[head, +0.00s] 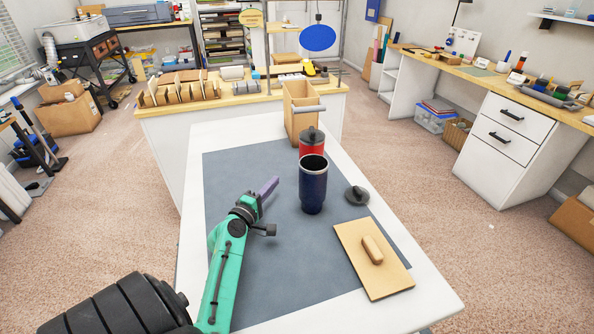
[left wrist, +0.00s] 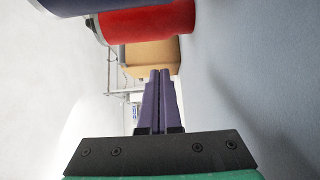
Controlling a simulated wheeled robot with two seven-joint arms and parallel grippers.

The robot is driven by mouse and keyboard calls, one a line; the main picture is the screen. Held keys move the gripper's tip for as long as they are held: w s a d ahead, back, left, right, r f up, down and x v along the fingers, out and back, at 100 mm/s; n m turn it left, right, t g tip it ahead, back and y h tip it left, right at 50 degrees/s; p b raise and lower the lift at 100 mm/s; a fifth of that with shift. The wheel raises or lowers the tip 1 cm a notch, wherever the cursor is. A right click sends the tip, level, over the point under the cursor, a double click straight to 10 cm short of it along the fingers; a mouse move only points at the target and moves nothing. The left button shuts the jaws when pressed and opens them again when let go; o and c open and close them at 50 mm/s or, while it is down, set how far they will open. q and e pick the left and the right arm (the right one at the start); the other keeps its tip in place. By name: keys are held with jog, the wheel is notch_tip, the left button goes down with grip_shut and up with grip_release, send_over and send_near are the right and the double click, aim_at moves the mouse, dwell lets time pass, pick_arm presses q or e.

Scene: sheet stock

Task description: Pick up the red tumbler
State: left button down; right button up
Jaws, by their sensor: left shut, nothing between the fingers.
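The red tumbler (head: 311,146) stands upright on the grey mat (head: 245,165), with a dark lid on top. A dark blue tumbler (head: 313,188) stands in front of it without a lid and hides its lower part. In the left wrist view the red tumbler (left wrist: 150,22) is at the top, with part of the blue one (left wrist: 80,5) beside it. My left gripper (head: 270,187) is shut and empty, to the left of both tumblers and apart from them. Its purple fingers (left wrist: 160,100) are together in the left wrist view. My right gripper is not in view.
A loose dark lid (head: 357,195) lies right of the blue tumbler. A wooden board with a handle (head: 374,258) lies at the front right. A wooden box (head: 300,112) stands behind the red tumbler. The mat's left part is clear.

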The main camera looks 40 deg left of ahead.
pick_arm(q)
jog(key=x, duration=0.3)
jog(key=p+x, duration=0.1)
jog(key=x, duration=0.1)
jog(key=shift+w+d+r, duration=0.2)
jog(key=shift+w+r, duration=0.05)
jog(key=shift+r, duration=0.05)
jog(key=shift+w+d+f+p, duration=0.1)
jog(key=shift+w+d+p, duration=0.1)
jog(key=shift+w+d, duration=0.25)
jog(key=shift+w+d+f+p, duration=0.15)
jog(key=shift+w+d, duration=0.1)
jog(key=shift+w, duration=0.35)
jog(key=shift+w+d, duration=0.25)
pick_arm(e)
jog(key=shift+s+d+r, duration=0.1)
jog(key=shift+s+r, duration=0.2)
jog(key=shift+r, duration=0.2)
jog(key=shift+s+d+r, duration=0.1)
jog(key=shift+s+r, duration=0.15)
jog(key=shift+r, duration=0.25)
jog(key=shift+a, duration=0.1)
pick_arm(q)
jog(key=shift+w+d, duration=0.5)
jog(key=shift+w, duration=0.25)
jog(key=shift+w+d, duration=0.5)
jog(key=shift+w, duration=0.25)
jog(key=shift+s+a, duration=0.1)
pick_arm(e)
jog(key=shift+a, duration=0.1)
